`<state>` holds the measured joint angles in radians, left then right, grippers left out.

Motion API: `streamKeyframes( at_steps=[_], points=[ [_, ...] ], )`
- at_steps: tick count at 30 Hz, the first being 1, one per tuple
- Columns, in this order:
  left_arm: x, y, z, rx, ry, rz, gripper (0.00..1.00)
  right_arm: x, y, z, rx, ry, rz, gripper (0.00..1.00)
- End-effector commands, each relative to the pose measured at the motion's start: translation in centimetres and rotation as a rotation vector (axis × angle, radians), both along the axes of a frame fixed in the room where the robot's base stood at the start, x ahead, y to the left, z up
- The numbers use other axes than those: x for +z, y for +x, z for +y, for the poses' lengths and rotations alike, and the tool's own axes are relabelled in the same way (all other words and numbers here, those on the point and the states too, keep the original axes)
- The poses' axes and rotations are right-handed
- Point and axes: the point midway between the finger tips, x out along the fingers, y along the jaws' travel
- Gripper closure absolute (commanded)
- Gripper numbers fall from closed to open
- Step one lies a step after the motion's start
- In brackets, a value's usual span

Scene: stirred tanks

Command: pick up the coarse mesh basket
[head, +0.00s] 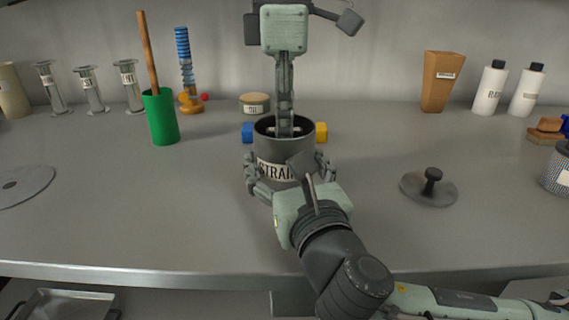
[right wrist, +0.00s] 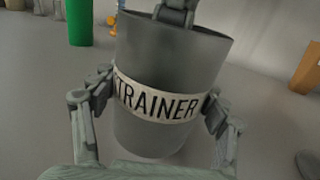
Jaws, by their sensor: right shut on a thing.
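A dark grey pot labelled STRAINER (head: 285,150) stands upright on the bench at the middle; it also fills the right wrist view (right wrist: 165,75). My right gripper (head: 289,172) is shut around it, one finger on each side. My left gripper (head: 285,125) points straight down from above, its fingers inside the pot's mouth. The fingertips and whatever they touch are hidden by the pot wall. A mesh-patterned canister (head: 559,172) with a pale label stands at the right edge, cut off by the frame. I cannot tell whether a coarse mesh basket is inside the pot.
A flat round lid with a knob (head: 430,187) lies right of the pot. Blue (head: 248,132) and yellow (head: 321,132) blocks flank the pot. A green cup (head: 162,117) with a wooden stick stands left. White bottles (head: 491,88) stand at the back right.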

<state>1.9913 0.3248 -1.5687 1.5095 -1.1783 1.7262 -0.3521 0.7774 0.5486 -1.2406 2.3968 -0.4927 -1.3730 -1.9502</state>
Motion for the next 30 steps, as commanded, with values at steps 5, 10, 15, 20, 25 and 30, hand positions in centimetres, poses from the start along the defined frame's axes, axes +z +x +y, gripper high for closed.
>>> streamKeyframes(
  at_steps=[5,10,15,20,25,30],
  points=[
    [0.0,0.0,0.0,0.000,0.000,0.000,1.00,-0.1,0.0,0.0,-0.001,-0.001,0.002,0.59],
    [0.0,0.0,0.0,0.000,0.000,0.000,1.00,-0.1,0.0,0.0,-0.001,-0.001,0.002,0.59],
    [0.7,0.0,0.0,0.000,0.000,-0.001,1.00,-0.1,0.0,0.0,-0.001,-0.001,0.002,0.59],
    [3.5,0.0,-0.1,0.001,-0.002,-0.004,1.00,-0.1,0.0,0.0,-0.001,-0.001,0.002,0.59],
    [8.1,0.0,-0.2,0.001,-0.002,-0.003,1.00,-0.1,0.0,0.0,-0.001,-0.001,0.002,0.59],
    [12.7,0.0,-0.1,0.001,-0.001,-0.002,1.00,-0.1,0.0,0.0,-0.001,-0.001,0.002,0.59]
  ],
)
